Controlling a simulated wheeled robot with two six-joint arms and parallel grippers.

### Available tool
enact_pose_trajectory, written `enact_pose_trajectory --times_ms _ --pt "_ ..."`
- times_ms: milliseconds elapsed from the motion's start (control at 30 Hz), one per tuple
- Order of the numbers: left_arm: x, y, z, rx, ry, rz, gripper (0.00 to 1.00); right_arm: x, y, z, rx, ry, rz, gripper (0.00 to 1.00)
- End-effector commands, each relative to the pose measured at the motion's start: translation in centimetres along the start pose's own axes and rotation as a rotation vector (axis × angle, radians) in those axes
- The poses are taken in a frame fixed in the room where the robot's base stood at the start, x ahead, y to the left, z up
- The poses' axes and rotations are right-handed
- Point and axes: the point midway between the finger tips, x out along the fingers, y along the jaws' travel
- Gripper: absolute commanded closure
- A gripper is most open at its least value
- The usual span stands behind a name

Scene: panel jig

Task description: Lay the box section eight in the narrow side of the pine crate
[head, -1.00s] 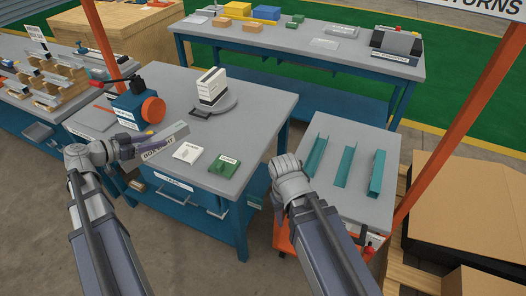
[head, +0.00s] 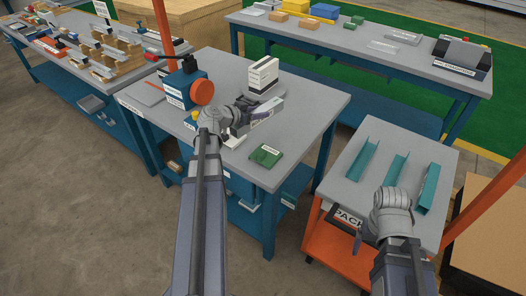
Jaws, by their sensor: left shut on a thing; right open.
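The box section (head: 268,112) is a grey bar with a pale side label, too small to read now. My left gripper (head: 243,108) is shut on it, above the middle of the grey workbench, in front of the white label block. The bar's near end is hidden by the gripper. My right gripper (head: 361,240) is by the front edge of the trolley, mostly hidden by its wrist; it holds nothing that I see. A large pale wooden box (head: 205,18) stands at the back left; I cannot tell whether it is the pine crate. No narrow side compartment shows.
The grey workbench (head: 312,122) carries a blue machine with an orange disc (head: 202,92) and a green block (head: 265,156). The orange trolley (head: 345,185) holds several teal channels (head: 396,168). A brown box (head: 490,215) and an orange post stand at right.

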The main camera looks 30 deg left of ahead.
Motion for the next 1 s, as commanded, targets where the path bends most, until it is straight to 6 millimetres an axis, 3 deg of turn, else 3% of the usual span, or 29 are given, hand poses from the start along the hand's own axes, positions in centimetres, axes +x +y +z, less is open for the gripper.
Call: enact_pose_trajectory --times_ms 33,200,467,800,1000 --pt "0.4 -0.7 0.8 -0.015 0.007 -0.04 1.0 1.0 -0.1 -0.1 0.0 0.0 0.0 0.15" --pt "0.5 -2.1 0.9 -0.042 0.02 -0.107 1.0 1.4 -0.1 -0.1 0.0 0.0 0.0 0.15" --pt "1.0 -2.1 1.9 -0.043 0.02 -0.109 1.0 2.5 -0.2 -0.1 0.0 0.0 0.0 0.15" --pt "2.9 -2.1 6.4 -0.042 0.02 -0.108 1.0 7.4 -0.7 -0.4 -0.001 0.0 0.0 0.15" --pt "3.0 -2.1 6.5 -0.042 0.02 -0.108 1.0 7.6 -0.7 -0.4 -0.001 0.0 0.0 0.15"
